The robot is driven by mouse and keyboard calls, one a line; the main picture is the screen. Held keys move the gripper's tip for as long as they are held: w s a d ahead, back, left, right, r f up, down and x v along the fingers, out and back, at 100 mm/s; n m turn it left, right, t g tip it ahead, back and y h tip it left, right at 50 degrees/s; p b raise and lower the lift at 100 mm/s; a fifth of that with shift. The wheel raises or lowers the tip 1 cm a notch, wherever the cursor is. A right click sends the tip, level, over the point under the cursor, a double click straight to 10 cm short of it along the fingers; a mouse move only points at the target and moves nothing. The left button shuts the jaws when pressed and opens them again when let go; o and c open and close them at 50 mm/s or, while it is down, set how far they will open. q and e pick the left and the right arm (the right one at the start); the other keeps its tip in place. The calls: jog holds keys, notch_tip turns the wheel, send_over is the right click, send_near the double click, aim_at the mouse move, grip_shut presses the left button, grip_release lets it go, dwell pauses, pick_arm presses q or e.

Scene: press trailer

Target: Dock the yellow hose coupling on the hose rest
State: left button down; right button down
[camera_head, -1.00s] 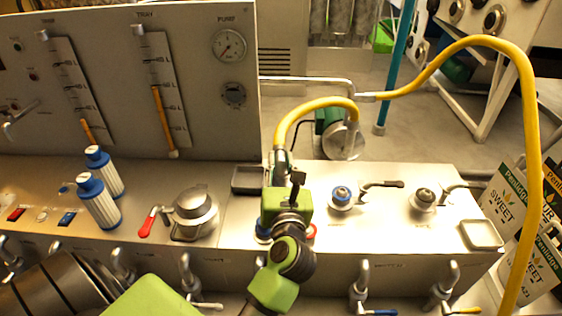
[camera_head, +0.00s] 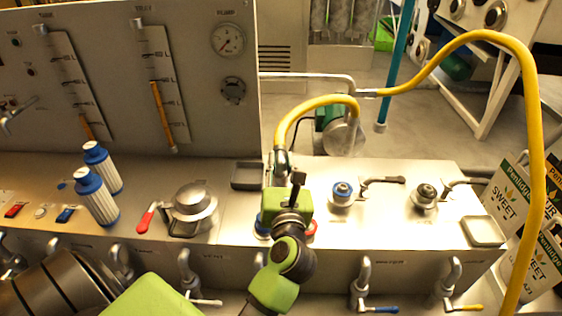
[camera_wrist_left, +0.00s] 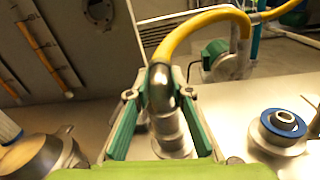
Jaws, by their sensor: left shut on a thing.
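The yellow hose (camera_head: 318,102) arches down to a silver coupling (camera_head: 281,160) on the steel counter. My left gripper (camera_head: 284,172) is shut on the coupling. In the left wrist view, the coupling (camera_wrist_left: 161,88) stands about upright between the two green fingers of the left gripper (camera_wrist_left: 160,98). A silver cylindrical part shows below it; I cannot tell whether it belongs to the coupling or to a fitting on the counter. Blue and red parts show partly behind my gripper in the head view. I cannot tell which fitting is the hose rest. My right gripper is not in view.
A blue-ringed port (camera_head: 342,193) and a dark-capped port (camera_head: 425,194) stand to the right. A dark square tray (camera_head: 248,187) and a round lidded hatch (camera_head: 193,205) lie left. A square dish (camera_head: 484,231) sits at the right end.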

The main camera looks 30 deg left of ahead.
pick_arm(q)
jog(key=shift+r, duration=0.1)
dwell(0.5)
dwell(0.3)
jog(key=shift+f+b, duration=0.45)
jog(key=shift+f, duration=0.2)
jog(key=c, duration=2.1)
grip_release()
